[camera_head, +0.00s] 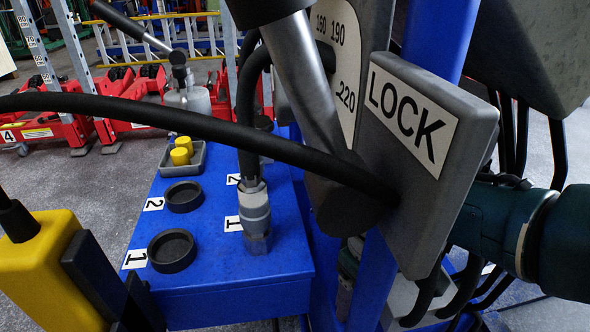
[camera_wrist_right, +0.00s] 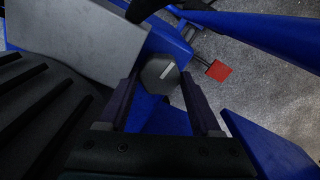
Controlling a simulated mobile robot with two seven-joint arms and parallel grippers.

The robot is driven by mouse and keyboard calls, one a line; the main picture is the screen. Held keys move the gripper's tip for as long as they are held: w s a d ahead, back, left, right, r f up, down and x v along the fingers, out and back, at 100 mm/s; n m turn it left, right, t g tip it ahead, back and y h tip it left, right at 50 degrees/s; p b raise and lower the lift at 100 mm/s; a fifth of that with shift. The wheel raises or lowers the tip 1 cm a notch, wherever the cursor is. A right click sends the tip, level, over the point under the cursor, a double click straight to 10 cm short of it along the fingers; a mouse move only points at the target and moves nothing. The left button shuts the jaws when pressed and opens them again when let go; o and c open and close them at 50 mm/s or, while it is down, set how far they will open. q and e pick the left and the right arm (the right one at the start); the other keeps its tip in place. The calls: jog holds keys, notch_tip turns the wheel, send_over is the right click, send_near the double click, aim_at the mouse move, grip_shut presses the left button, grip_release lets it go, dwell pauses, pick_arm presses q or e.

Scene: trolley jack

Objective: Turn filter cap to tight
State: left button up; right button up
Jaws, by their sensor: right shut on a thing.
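The filter cap (camera_wrist_right: 160,76) is a dark grey, many-sided knob with one white line across its face. In the right wrist view it sits between the tips of my right gripper (camera_wrist_right: 158,88), whose dark fingers close on its two sides. The white line runs slantwise, rising to the right. No mark for tight is legible around the cap. My left gripper cannot be made out.
A blue bench top (camera_head: 215,262) holds two black round cups, a hose coupling (camera_head: 255,215) and a tray with yellow caps (camera_head: 182,150). A black hose crosses the head view. A yellow block (camera_head: 48,285) stands lower left. A grey box (camera_wrist_right: 85,45) lies close beside the cap.

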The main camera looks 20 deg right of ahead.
jog(key=m, duration=0.3)
jog(key=shift+m+p, duration=0.3)
jog(key=shift+m, duration=0.5)
jog(key=o, duration=1.4)
jog(key=shift+c, duration=0.2)
notch_tip(320, 180, up, 10)
jog(key=p, duration=0.9)
